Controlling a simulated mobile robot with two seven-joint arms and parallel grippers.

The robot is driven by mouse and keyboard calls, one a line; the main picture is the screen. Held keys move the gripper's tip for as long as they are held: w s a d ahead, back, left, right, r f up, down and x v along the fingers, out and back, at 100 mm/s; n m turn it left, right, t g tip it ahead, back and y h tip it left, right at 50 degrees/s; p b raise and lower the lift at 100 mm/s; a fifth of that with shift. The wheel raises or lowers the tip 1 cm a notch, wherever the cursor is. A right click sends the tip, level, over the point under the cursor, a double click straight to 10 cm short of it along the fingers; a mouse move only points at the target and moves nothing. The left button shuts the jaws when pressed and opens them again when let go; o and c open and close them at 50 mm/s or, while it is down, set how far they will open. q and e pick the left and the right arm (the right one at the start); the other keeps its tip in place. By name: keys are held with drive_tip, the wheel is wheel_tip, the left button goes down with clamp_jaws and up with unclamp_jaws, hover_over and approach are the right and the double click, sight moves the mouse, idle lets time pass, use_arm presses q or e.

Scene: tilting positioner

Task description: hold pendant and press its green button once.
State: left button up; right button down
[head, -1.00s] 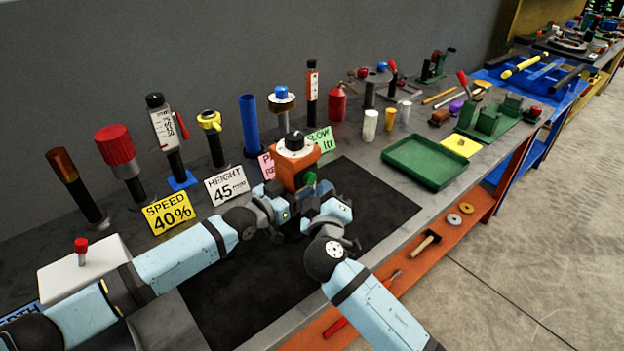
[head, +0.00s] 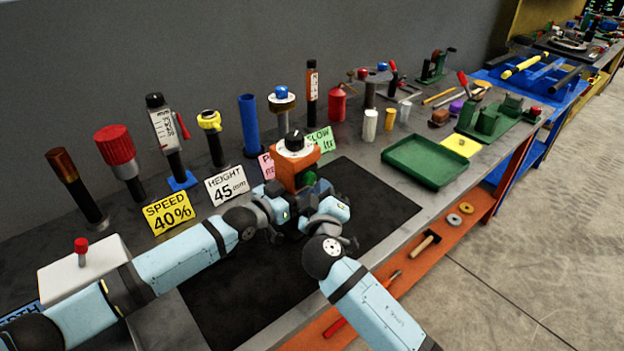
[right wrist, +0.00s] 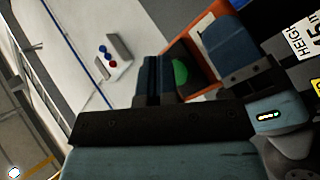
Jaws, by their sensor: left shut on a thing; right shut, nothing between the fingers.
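The pendant is an orange box (head: 293,172) with a black knob on a white top, held above the dark mat in the head view. Its green button (head: 310,178) faces the near side. My left gripper (head: 278,196) is shut on the pendant. My right gripper (head: 308,197) is shut and empty, close in front of the button. In the right wrist view, the green button (right wrist: 180,72) shows just beside my closed right fingertips (right wrist: 152,70), with the orange housing (right wrist: 204,22) around it. Whether the fingertips touch the button cannot be told.
The dark mat (head: 375,205) on the bench is mostly clear. Cards reading speed 40% (head: 168,213) and height 45 mm (head: 227,185) stand behind my left arm. A green tray (head: 425,162) is to the right. Several posts and knobs line the back.

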drive_tip(key=shift+w+a, duration=0.5)
idle(0.9)
idle(0.4)
drive_tip(key=shift+s+d, duration=0.65)
drive_tip(key=shift+s, duration=0.1)
drive_tip(key=shift+s+d, duration=1.65)
drive_tip(key=shift+s, duration=0.25)
use_arm(q)
drive_tip(key=o, duration=1.4)
drive_tip(key=shift+s+a+f, duration=0.1)
